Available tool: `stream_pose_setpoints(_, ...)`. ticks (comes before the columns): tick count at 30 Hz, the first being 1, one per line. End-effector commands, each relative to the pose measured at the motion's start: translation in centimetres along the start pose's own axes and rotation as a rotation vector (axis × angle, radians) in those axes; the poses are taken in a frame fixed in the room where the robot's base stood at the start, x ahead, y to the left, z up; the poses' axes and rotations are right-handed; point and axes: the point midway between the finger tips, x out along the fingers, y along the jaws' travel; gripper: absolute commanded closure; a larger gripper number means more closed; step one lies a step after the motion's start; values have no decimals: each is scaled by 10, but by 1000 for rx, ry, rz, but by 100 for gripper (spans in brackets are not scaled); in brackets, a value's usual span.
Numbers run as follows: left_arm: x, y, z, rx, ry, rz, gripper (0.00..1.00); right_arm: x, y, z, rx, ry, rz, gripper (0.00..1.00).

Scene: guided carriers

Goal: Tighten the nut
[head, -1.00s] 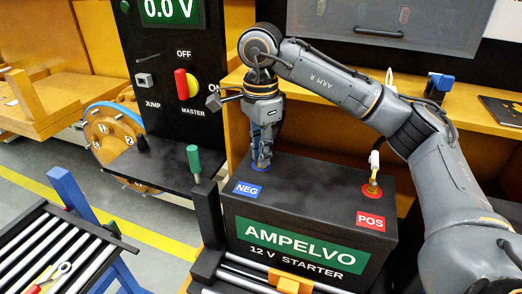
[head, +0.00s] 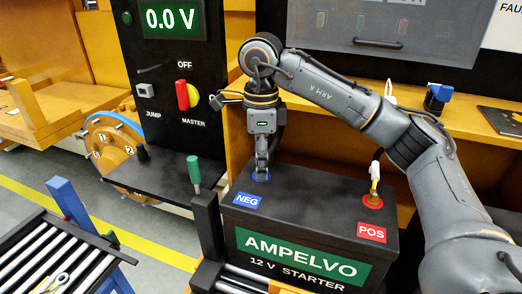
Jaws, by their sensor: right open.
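The black AMPELVO 12 V starter battery (head: 215,232) stands at the lower middle of the head view. My right gripper (head: 262,172) points straight down at the terminal beside the blue NEG label (head: 247,201). Its fingertips are at the blue ring (head: 261,177) there, around or just above the post. The jaws are open, seen nearly edge-on. The nut is hidden by the fingers or too small to make out. The POS terminal (head: 372,200) has a red ring and a cable end on it. My left gripper is out of view.
A black panel carries a display (head: 171,18) reading 0.0 V and a red master switch lever (head: 182,95) upright towards OFF. A green-handled tool (head: 194,170) stands left of the battery. A roller conveyor (head: 50,250) is at lower left. A wooden shelf runs behind.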

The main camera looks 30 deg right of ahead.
Motion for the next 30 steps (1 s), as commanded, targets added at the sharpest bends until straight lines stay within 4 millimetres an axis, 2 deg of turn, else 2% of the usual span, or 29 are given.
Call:
stream_pose_setpoints(4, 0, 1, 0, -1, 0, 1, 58, -16, 0, 0, 0, -2, -3, 59)
stream_pose_setpoints(18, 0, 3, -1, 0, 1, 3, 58, -96, -1, 0, 2, -2, -5, 59)
stream_pose_setpoints(24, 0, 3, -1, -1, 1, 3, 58, -115, -1, 0, 1, -1, -4, 59)
stream_pose_setpoints(30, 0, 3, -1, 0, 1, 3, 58, -120, 0, 0, 1, -1, -2, 59)
